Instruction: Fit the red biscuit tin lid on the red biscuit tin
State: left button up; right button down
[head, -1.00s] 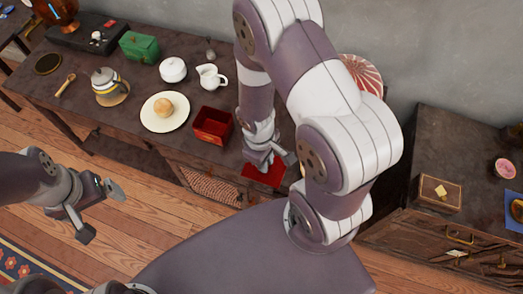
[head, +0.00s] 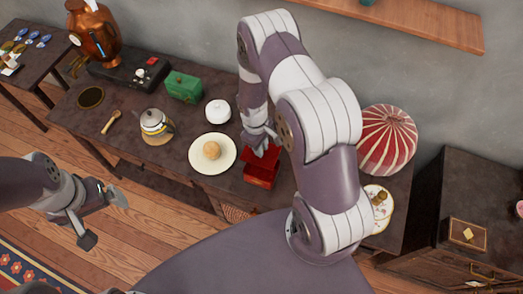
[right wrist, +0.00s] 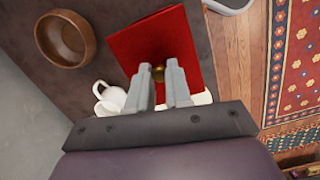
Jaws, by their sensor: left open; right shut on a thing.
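The red biscuit tin (head: 259,183) stands near the front edge of the table in the head view. My right gripper (head: 262,148) is above it, shut on the brass knob of the red biscuit tin lid (head: 268,157). In the right wrist view the lid (right wrist: 140,45) is a broad red square, with the knob between the fingertips (right wrist: 158,72). The lid hides the tin's opening, and I cannot tell whether it touches the rim. My left gripper (head: 103,218) is open and empty, out in front of the table.
A white jug (right wrist: 108,98) and a wooden bowl (right wrist: 65,38) are near the lid. A striped red-and-white dome (head: 387,140) stands to the right.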

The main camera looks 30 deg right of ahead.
jog(key=shift+s+d+f+b, duration=0.2)
jog(key=shift+s+f+b, duration=0.2)
jog(key=shift+f+b, duration=0.3)
pick_arm(q)
notch_tip(320, 180, down, 6)
jog(key=b, duration=0.4)
jog(key=shift+s, duration=0.2)
pick_arm(e)
jog(key=f, duration=0.6)
jog(key=shift+w+a, duration=0.1)
jog(key=shift+w, duration=0.1)
pick_arm(q)
jog(key=shift+w, duration=0.1)
pick_arm(e)
jog(key=shift+w, duration=0.1)
pick_arm(q)
jog(key=shift+d, duration=0.1)
jog(key=shift+b, duration=0.3)
pick_arm(e)
jog(key=shift+f, duration=0.1)
pick_arm(q)
jog(key=shift+f, duration=0.3)
pick_arm(e)
jog(key=shift+f, duration=0.3)
jog(key=shift+f, duration=0.1)
